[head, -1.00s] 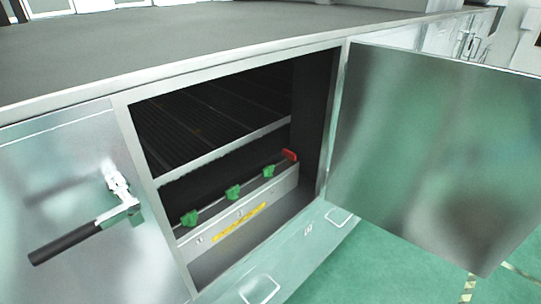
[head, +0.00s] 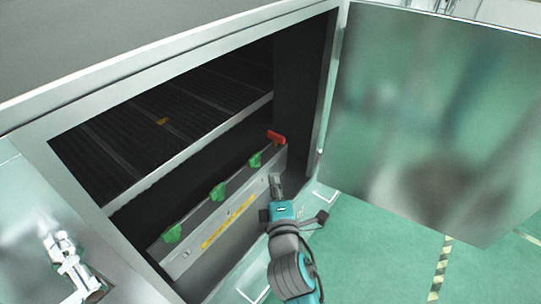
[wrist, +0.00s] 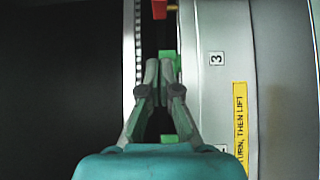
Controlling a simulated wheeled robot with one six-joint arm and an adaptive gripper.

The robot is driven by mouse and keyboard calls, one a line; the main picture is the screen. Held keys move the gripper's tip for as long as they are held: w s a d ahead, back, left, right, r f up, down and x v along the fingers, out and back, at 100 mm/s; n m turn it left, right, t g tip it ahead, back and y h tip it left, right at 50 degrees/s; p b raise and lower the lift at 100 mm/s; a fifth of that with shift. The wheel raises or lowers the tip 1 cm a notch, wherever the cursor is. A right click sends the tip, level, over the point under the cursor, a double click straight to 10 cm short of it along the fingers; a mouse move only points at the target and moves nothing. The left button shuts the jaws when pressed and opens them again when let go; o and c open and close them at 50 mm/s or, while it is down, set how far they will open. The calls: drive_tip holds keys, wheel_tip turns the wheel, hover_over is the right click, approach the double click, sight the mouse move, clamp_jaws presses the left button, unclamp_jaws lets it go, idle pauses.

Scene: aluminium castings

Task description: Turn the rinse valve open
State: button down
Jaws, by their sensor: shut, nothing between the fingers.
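Inside the open cabinet, a grey box front (head: 255,205) carries a row of three green handles, the near one (head: 172,233), the middle one (head: 218,191) and the far one (head: 255,160). A red handle (head: 277,137) sits at the row's far right end. I cannot tell which one is the rinse valve. My gripper (head: 275,180) is shut and empty, in front of the box's right end. The red handle (wrist: 159,8) shows at the top edge.
A yellow label (wrist: 240,128) reads "TURN, THEN LIFT". The metal door (head: 430,120) stands open on the right. A dark ribbed shelf (head: 170,110) lies behind the row. A silver latch (head: 68,265) projects at lower left.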

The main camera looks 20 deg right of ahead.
approach(276, 139)
drive_tip(key=w+a, duration=0.1)
drive_tip(key=w, duration=0.1)
drive_tip(key=w+a, duration=0.1)
drive_tip(key=w, duration=0.1)
drive_tip(key=shift+w+d, duration=0.55)
drive_tip(key=shift+d, duration=0.4)
drive_tip(key=shift+w+d, duration=0.45)
drive_tip(key=shift+d, duration=0.1)
